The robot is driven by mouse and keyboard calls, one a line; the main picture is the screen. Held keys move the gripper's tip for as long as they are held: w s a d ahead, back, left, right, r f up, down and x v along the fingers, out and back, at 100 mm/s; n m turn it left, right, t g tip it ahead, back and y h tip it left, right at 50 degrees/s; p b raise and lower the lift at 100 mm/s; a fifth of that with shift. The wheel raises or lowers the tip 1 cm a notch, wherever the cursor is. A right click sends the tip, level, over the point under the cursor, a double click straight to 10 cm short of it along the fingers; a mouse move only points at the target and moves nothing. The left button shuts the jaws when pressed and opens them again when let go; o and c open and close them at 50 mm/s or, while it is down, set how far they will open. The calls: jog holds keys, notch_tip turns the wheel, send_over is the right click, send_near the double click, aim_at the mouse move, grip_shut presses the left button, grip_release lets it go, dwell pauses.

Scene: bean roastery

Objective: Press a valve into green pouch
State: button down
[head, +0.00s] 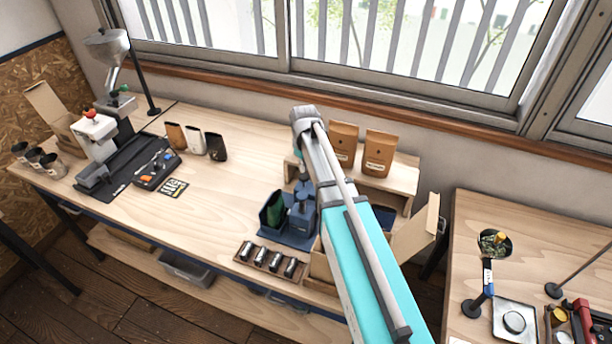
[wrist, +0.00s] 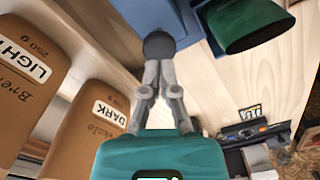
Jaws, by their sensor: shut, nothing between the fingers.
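The green pouch (head: 275,211) stands in a dark blue holder (head: 266,222) on the bench; its dark open mouth shows at the top right of the wrist view (wrist: 245,22). Beside it is a blue press-like device (head: 302,216), which also shows at the top of the wrist view (wrist: 200,40). My gripper (wrist: 159,64) is shut and empty, its fingertips at a dark round knob (wrist: 158,45) by the device. They look to be touching it, but I cannot be sure. My arm hides the gripper in the head view. I cannot make out a valve at the pouch.
A small wooden rack (head: 287,276) with several dark cylinders lies in front. Brown bags stand on a riser (head: 399,178) behind; the LIGHT bag (wrist: 30,75) and DARK bag (wrist: 95,125) are close to my gripper. An open cardboard box (head: 412,232) is at right. The bench's middle (head: 225,190) is clear.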

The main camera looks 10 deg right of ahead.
aim_at(304, 176)
jog(key=shift+f+b, duration=2.45)
jog(key=shift+b, duration=0.05)
jog(key=shift+r, duration=0.1)
dwell(0.4)
jog(key=shift+r+p, duration=3)
jog(key=shift+p, duration=0.1)
jog(key=shift+s+f, duration=0.1)
